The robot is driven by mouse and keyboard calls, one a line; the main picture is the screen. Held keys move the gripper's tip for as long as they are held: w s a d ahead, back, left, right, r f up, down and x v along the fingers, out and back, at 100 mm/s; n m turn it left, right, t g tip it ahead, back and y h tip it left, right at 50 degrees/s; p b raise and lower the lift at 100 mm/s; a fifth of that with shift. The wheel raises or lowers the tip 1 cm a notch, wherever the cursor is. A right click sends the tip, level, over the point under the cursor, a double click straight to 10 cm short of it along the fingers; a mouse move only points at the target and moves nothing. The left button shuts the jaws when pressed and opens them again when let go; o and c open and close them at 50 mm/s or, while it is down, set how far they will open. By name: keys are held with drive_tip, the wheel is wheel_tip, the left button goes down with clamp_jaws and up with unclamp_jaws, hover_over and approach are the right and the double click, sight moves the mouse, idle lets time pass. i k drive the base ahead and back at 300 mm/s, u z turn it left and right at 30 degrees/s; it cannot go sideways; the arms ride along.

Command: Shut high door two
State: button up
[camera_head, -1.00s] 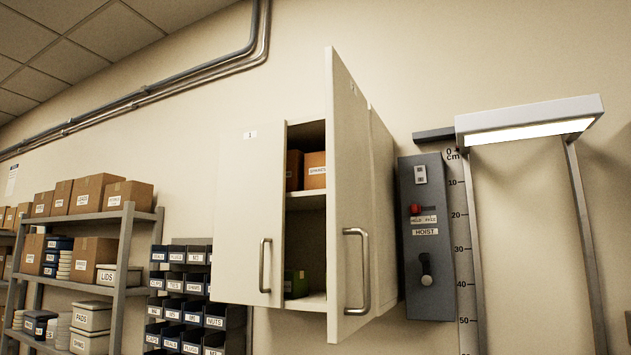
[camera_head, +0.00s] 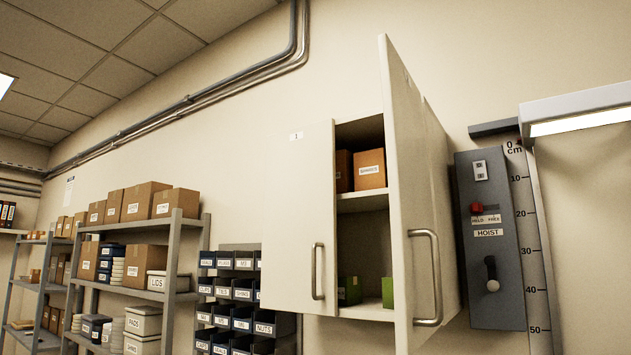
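A cream wall cabinet hangs high on the wall. Its left door (camera_head: 298,225), marked 1, is shut and has a vertical bar handle (camera_head: 318,271). Its right door (camera_head: 402,180) stands wide open, swung out toward me, with a bar handle (camera_head: 437,278) on the face turned to the right. Any number on that door cannot be read here. The open half shows shelves (camera_head: 362,201) with brown boxes (camera_head: 368,169) above and green items (camera_head: 349,290) below. My gripper is not in view.
A grey hoist control panel (camera_head: 490,240) with a red knob and a lever is right of the cabinet, beside a centimetre scale and a lamp (camera_head: 575,112). Shelving with boxes (camera_head: 145,200) and dark bins (camera_head: 240,290) stands left. Pipes (camera_head: 190,104) run above.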

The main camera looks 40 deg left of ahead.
sight(419, 309)
drive_tip(key=u, duration=0.65)
drive_tip(key=i, duration=1)
